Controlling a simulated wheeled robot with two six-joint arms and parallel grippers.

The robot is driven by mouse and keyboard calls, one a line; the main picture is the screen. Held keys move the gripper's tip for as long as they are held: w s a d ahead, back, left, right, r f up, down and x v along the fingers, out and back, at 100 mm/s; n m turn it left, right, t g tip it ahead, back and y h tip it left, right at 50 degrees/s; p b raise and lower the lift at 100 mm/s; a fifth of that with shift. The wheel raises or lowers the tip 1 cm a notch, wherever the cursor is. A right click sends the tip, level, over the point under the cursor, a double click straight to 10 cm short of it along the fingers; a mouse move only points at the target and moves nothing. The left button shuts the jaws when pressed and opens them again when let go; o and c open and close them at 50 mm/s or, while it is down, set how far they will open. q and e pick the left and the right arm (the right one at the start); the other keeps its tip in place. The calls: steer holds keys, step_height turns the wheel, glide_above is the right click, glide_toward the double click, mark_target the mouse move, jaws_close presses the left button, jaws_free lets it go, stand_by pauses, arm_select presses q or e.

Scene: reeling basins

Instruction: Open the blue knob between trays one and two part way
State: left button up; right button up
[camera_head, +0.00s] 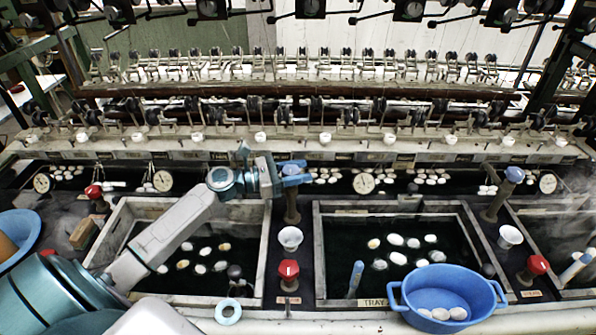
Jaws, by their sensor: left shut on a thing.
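The blue knob (291,169) tops a dark post between the left basin tray (264,245) and the middle basin tray (318,250). My left gripper (286,181) reaches in from the left at the knob's height and is shut on it. The fingers hide part of the knob, and its turn angle cannot be told. The middle tray's label is partly hidden, so I cannot read its number. My right gripper is not in view.
A red knob (288,270) and a white cup (290,238) stand in front of the post. A blue basin (447,286) with cocoons sits at the middle tray's front right. Another blue knob (514,174) stands further right. Reeling machinery runs along the back.

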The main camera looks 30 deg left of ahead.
arm_select(q)
steer(key=shift+r+p, duration=0.15)
steer(key=shift+p, duration=0.4)
steer(key=n+t+y+p, duration=0.1)
steer(key=n+y+p, duration=0.1)
steer(key=p, duration=0.1)
steer(key=n+t+y+p, duration=0.1)
steer(key=n+y+p, duration=0.1)
steer(key=y+p, duration=0.1)
steer(key=n+t+y+p, duration=0.1)
steer(key=t+y+p, duration=0.1)
steer(key=p, duration=0.2)
steer(key=shift+w+a+r+n+y, duration=0.15)
steer(key=shift+w+a+n+y, duration=0.05)
steer(key=shift+a+n+y, duration=0.2)
steer(key=shift+a+f+n+t+y+p, duration=0.1)
steer(key=shift+f+n+t+y+p, duration=0.1)
steer(key=shift+n+y+p, duration=0.45)
steer(key=shift+a+f+n+t+y+p, duration=0.1)
steer(key=shift+n+t+y+p, duration=0.2)
steer(key=shift+y+p, duration=0.5)
steer(key=shift+y, duration=0.25)
steer(key=o, duration=1)
steer(key=shift+c, duration=0.2)
